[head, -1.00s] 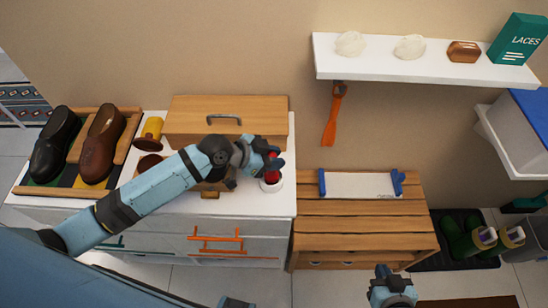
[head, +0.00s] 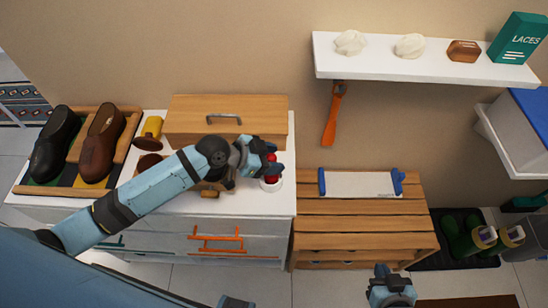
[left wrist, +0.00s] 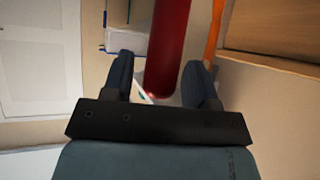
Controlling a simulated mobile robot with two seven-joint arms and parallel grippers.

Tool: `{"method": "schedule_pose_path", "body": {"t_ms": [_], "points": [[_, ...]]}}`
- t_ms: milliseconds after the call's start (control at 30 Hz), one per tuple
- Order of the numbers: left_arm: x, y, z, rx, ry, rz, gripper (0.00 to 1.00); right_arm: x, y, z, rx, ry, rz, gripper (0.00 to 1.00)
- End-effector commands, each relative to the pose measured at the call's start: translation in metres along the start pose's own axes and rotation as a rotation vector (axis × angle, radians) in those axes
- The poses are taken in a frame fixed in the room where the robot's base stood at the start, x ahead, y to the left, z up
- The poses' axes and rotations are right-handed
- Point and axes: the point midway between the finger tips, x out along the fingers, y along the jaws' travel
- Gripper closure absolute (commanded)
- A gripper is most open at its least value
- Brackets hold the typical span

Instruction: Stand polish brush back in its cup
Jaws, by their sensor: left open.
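The polish brush (head: 271,179) shows as a red handle at the right end of the white dresser top. Its lower end is in or directly over a small white cup (head: 270,187); the bristles are hidden. My left gripper (head: 274,163) is at the handle, with its fingers open around it. In the left wrist view the red handle (left wrist: 168,45) runs between the two spread fingers (left wrist: 160,85), with gaps on both sides. My right gripper (head: 391,280) is low at the front; its fingers are too unclear to judge.
A wooden box (head: 227,118) stands behind my left arm. A yellow-handled brush (head: 151,128) and a shoe tray (head: 127,145) are to the left. A slatted bench (head: 360,225) stands right of the dresser. An orange shoehorn (head: 332,120) hangs below the wall shelf (head: 420,68).

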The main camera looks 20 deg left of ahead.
Motion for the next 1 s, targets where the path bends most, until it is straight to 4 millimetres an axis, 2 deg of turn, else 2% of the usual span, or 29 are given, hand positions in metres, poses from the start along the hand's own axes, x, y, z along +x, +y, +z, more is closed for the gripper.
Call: {"method": "schedule_pose_path", "body": {"t_ms": [300, 500, 700, 1000], "points": [[-0.066, -0.001, 0.003, 0.004, -0.004, -0.002, 0.47, 0.006, -0.001, 0.009, 0.001, -0.002, -0.002, 1.00], [-0.098, 0.000, 0.002, 0.003, -0.002, -0.001, 0.47, 0.008, -0.003, 0.011, 0.001, 0.000, -0.007, 1.00], [-0.112, 0.000, 0.001, 0.001, -0.001, 0.000, 0.47, 0.009, -0.003, 0.009, -0.001, 0.004, -0.008, 1.00], [-0.113, 0.000, 0.000, 0.000, 0.000, 0.001, 0.47, 0.009, -0.002, 0.009, -0.001, 0.004, -0.007, 1.00]]}}
